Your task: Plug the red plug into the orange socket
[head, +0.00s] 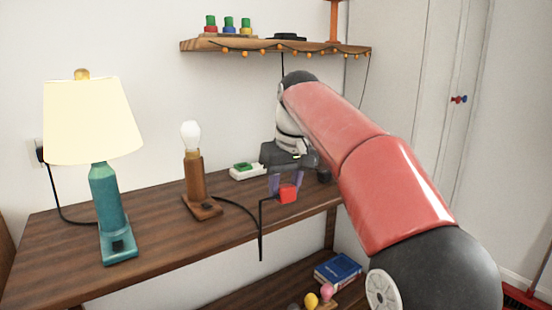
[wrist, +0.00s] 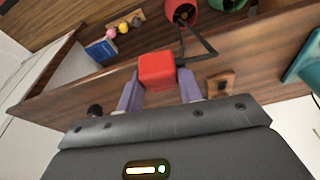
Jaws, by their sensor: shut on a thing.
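The red plug (head: 287,193) is a small red block with a black cord. My gripper (head: 287,184) is shut on it, with a purple finger on either side, and holds it above the wooden desk near its front edge. In the wrist view the red plug (wrist: 156,68) sits between the fingertips of my gripper (wrist: 158,84). The black cord bends away from the plug and hangs down in front of the desk edge. I cannot make out an orange socket. A white socket strip (head: 236,176) with a green piece on it lies at the desk's back, left of my gripper.
A bulb lamp (head: 195,180) with a trailing black cord and a teal lamp (head: 108,200) stand on the desk, left of my gripper. A wall shelf (head: 230,46) with hanging orange lights is above. A blue book (head: 338,270) lies on a lower shelf. The desk's front middle is clear.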

